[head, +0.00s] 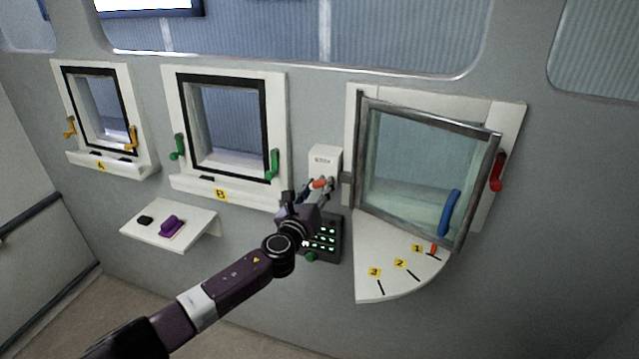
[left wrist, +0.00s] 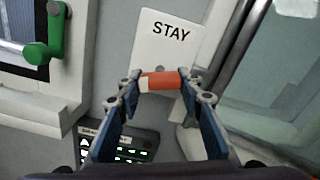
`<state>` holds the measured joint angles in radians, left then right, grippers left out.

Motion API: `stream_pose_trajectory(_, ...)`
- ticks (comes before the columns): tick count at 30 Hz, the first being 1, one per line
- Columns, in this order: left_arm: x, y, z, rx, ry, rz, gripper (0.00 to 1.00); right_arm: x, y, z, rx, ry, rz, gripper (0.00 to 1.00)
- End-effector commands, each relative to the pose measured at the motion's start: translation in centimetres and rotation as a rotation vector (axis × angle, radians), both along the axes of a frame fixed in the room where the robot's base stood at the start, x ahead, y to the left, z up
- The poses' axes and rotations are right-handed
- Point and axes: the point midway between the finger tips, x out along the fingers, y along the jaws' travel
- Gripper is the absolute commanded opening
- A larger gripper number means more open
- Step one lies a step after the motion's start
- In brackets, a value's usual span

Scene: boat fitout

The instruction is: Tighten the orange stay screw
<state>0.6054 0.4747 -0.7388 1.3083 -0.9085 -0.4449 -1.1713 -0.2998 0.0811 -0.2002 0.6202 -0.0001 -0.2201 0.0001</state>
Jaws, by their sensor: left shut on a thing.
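The orange stay screw (head: 319,184) sits on a white box marked STAY (head: 325,160) on the wall, left of the glass window. In the left wrist view the screw (left wrist: 163,81) shows as an orange bar with a pale left end, below the STAY label (left wrist: 170,31). My left gripper (head: 320,187) has its fingertips at the two ends of the screw and is shut on it; the fingers also show in the left wrist view (left wrist: 160,84). My right gripper is not in view.
A glass window (head: 415,160) with a blue handle (head: 449,212) stands tilted out over a white quadrant shelf (head: 375,270) marked 1, 2, 3. A dark panel with lit keys (head: 330,240) is below the box. Window B's green handle (head: 273,164) is close on the left.

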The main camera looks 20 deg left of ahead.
Motion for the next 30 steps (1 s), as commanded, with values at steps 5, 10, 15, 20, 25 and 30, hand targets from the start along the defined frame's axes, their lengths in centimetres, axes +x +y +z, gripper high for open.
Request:
stream_pose_trajectory(5,0.0,0.1,0.0,0.134,-0.002,-0.001,0.1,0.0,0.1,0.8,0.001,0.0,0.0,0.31)
stream_pose_trajectory(10,0.0,0.1,-0.1,0.227,-0.005,-0.002,0.1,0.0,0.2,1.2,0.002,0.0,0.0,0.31)
stream_pose_trajectory(15,0.0,0.1,-0.2,0.286,-0.006,-0.001,0.1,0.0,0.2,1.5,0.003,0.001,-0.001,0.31)
stream_pose_trajectory(20,-0.1,0.1,-0.3,0.312,-0.007,-0.002,0.1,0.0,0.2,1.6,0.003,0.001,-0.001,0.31)
stream_pose_trajectory(25,-0.1,0.1,-0.3,0.319,-0.007,-0.002,0.1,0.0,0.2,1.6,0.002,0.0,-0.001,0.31)
stream_pose_trajectory(30,-0.1,0.1,-0.3,0.318,-0.007,-0.002,0.1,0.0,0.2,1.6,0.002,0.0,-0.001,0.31)
